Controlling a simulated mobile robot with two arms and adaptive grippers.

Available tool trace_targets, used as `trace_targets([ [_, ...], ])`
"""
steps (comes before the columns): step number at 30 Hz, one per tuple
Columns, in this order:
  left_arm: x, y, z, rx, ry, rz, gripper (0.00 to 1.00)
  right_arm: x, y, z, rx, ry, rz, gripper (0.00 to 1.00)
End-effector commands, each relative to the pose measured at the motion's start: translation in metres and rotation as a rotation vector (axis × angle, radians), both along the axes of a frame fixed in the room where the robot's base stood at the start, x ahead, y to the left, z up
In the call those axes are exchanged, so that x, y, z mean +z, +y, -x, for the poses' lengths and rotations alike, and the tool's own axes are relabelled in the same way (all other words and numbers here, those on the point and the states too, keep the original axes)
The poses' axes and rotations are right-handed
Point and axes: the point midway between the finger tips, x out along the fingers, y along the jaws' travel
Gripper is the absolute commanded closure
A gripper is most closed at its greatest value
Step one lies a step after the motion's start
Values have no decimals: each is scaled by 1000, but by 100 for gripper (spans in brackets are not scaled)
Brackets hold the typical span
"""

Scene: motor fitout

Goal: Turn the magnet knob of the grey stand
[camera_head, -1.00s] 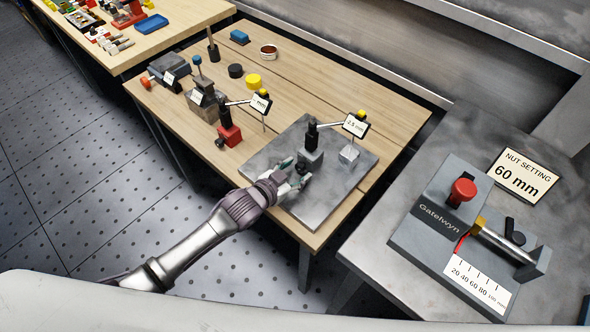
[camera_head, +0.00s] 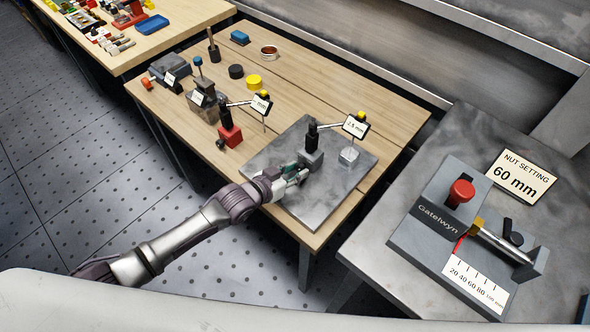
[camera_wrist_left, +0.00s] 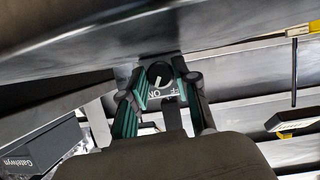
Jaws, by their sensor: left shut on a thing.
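The grey stand (camera_head: 312,158) is a grey block with a black post on the grey metal plate (camera_head: 325,200). An arm runs from the post to a tag reading 2.5 mm. My left gripper (camera_head: 300,172) reaches it from the lower left. In the left wrist view my left gripper (camera_wrist_left: 160,95) has its green-padded fingers on either side of the dark round knob (camera_wrist_left: 159,74), shut on it. The knob carries a light pointer mark, and white lettering shows on the block below it. In the head view the knob is hidden by the fingers. My right gripper is not in view.
A red-based stand (camera_head: 230,135) stands to the left on the wooden table (camera_head: 330,90). A small metal block (camera_head: 349,155) sits under the tag, right of the grey stand. A grey fixture (camera_head: 450,215) with a red knob is on the right-hand bench.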

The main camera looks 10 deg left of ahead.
Motion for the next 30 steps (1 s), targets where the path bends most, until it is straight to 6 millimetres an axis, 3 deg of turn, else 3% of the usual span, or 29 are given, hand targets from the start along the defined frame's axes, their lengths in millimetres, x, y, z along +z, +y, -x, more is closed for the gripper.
trace_targets([
  [14,0,1,-1,3,60,86,100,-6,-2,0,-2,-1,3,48],
  [15,0,1,-1,2,61,85,65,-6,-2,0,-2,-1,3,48],
  [19,0,1,-1,2,61,85,44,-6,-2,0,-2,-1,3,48],
  [30,1,4,3,2,61,84,44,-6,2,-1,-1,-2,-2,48],
])
